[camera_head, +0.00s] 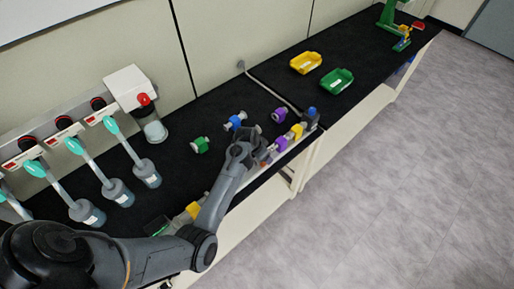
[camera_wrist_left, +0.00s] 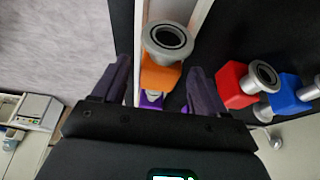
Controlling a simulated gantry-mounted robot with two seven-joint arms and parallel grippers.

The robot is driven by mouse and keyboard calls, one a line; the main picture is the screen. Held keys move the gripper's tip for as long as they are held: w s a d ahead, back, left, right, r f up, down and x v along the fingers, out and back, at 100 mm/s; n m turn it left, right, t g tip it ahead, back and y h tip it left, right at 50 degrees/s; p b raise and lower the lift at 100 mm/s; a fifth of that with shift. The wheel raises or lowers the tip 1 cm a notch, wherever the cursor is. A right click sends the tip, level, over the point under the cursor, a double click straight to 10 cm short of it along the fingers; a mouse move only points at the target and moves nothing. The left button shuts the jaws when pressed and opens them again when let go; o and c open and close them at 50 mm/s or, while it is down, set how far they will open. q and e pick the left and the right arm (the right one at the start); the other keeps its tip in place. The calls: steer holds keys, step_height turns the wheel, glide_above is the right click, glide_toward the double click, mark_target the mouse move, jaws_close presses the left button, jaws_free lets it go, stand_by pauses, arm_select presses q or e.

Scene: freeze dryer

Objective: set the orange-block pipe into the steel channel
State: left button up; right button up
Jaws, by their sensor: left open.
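The orange-block pipe (camera_wrist_left: 160,72) shows in the left wrist view, with its grey round open end towards the camera. It lies between the two fingers of my left gripper (camera_wrist_left: 161,88), which are open with a gap visible on each side. The steel channel (camera_wrist_left: 201,16) runs along the table's front edge, and the pipe lies in line with it, in or just over it. I cannot tell if it is fully seated. A purple block (camera_wrist_left: 151,98) is just beyond it. In the head view my left gripper (camera_head: 262,157) hides most of the orange block. My right gripper is not visible.
A red-block pipe (camera_wrist_left: 234,86) and a blue-block pipe (camera_wrist_left: 289,96) stand close beside the right finger. In the head view are a green-block pipe (camera_head: 200,145), a yellow block (camera_head: 296,131) in the channel, flasks (camera_head: 146,173) at left and two bins (camera_head: 337,80) behind.

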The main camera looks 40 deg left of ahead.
arm_select(q)
steer(key=v, duration=0.9)
steer(key=s+d, duration=0.5)
steer(key=s, duration=0.4)
steer(key=s+d+r, duration=0.1)
steer(key=s+d, duration=0.4)
steer(key=s, duration=0.3)
steer(key=s+d+r+m+g, duration=0.1)
steer(key=s+d, duration=0.4)
steer(key=s, duration=0.4)
steer(key=shift+s+d+r, duration=0.15)
steer(key=shift+s, duration=0.2)
